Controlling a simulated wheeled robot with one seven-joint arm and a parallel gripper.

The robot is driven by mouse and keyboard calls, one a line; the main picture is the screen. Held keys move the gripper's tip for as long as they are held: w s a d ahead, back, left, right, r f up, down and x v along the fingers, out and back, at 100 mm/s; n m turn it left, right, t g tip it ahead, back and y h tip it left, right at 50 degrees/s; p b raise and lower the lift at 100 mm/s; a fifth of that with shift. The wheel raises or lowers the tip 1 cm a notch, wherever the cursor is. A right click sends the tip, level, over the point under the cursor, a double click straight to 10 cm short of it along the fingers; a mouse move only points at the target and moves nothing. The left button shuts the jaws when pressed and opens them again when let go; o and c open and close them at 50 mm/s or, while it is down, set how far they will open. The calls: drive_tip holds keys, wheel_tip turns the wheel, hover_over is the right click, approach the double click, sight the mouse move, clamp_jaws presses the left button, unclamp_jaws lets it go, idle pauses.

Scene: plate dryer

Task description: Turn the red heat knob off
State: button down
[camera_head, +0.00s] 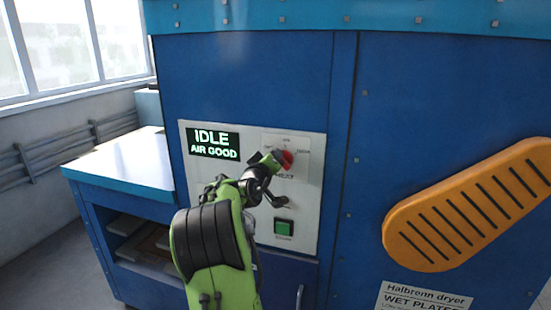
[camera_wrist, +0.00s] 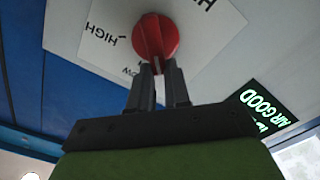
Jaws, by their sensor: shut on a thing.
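The red heat knob (camera_head: 287,158) sits on the upper right of the light control panel (camera_head: 308,225) in the head view. My gripper (camera_head: 276,160) reaches it from the left and partly covers it. In the wrist view, the red knob (camera_wrist: 155,37) is round with a raised middle bar. The two dark fingers of my gripper (camera_wrist: 158,68) are shut on the bar's lower end. The knob's exact pointer setting cannot be told.
The display (camera_head: 213,143) reads IDLE, AIR GOOD. A green square button (camera_head: 284,228) and a dark lever (camera_head: 275,199) are below the knob. An orange slotted guard (camera_head: 465,210) juts out at right. A side table (camera_head: 125,160) stands at left.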

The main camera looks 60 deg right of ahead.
drive_tip(key=shift+w+a+f+n, duration=0.1)
drive_tip(key=shift+w+f+n, duration=0.05)
drive_tip(key=shift+n, duration=0.65)
drive_tip(key=shift+w+f+n, duration=0.15)
drive_tip(key=shift+n, duration=0.65)
drive_tip(key=c, duration=1.1)
unclamp_jaws()
drive_tip(key=a+b, duration=0.1)
drive_tip(key=a, duration=0.4)
drive_tip(key=s+a+b, duration=0.1)
drive_tip(key=a, duration=0.4)
drive_tip(key=s+a, duration=0.1)
drive_tip(key=a, duration=0.4)
drive_tip(key=shift+s+a+b, duration=0.25)
drive_tip(key=shift+a+b, duration=0.05)
drive_tip(key=shift+b, duration=0.1)
